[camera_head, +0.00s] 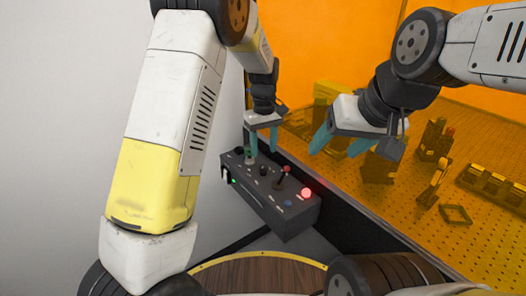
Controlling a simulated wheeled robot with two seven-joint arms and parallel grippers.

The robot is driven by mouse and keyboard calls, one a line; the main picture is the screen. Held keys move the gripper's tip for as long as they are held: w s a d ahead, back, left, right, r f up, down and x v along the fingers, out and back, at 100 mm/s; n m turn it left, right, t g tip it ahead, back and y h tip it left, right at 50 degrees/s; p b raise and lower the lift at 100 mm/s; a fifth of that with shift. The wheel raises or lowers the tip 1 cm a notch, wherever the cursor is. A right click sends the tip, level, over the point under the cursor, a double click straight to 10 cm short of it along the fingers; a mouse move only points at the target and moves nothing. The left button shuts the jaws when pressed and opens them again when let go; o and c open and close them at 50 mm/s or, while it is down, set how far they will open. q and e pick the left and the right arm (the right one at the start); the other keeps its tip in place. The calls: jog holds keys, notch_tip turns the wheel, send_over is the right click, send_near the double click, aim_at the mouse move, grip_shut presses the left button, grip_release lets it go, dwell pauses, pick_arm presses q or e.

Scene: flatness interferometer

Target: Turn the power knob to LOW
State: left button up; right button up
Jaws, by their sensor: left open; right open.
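A dark grey control box (283,222) stands beside the orange panel, near the middle of the view. Its top carries a dark knob (239,150) at the far left and another dark knob (263,171) nearer its middle. The labels are too small to read, so I cannot tell which is the power knob or its setting. My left gripper (262,152) points down over the far left end of the box, open, with its teal fingers close to the controls; contact is unclear. My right gripper (340,147) is open and empty, in front of the orange panel, right of the box.
The box also has a red-topped lever (286,169), a glowing red button (306,192), a blue button (288,203) and a green light (233,181). Behind the orange panel (330,40) lies a perforated plate (400,210) with several optical parts. A white wall (60,120) fills the left.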

aim_at(263, 166)
pick_arm(q)
notch_tip(263, 166, down, 6)
jog(key=shift+f, duration=0.25)
grip_shut()
